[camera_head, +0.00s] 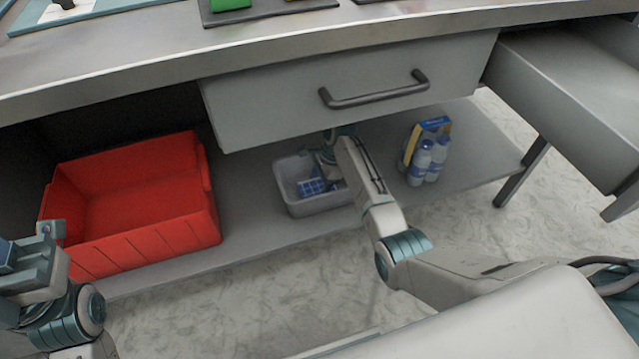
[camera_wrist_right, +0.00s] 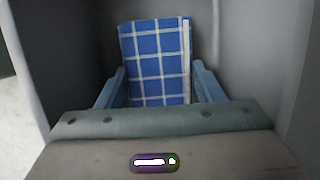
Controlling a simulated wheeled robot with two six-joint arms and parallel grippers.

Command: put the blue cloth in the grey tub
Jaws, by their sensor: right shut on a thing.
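The blue cloth (camera_head: 312,186), with a white check, is inside the grey tub (camera_head: 291,206) on the lower shelf. In the right wrist view the cloth (camera_wrist_right: 157,62) stands between the two fingers of my right gripper (camera_wrist_right: 158,92), which is shut on it. The tub's walls (camera_wrist_right: 258,45) rise around the gripper and cloth. My right gripper (camera_head: 325,172) reaches down into the tub in the head view, its fingertips partly hidden by the arm. My left gripper (camera_head: 30,248) is at the lower left edge, empty as far as I see; its jaws are unclear.
A red crate (camera_head: 150,240) stands on the shelf left of the tub. White bottles with blue caps (camera_head: 420,163) and a yellow-blue box (camera_head: 434,124) stand to the right. A closed drawer (camera_head: 270,100) hangs above the tub. An open drawer (camera_head: 570,90) juts out at the right.

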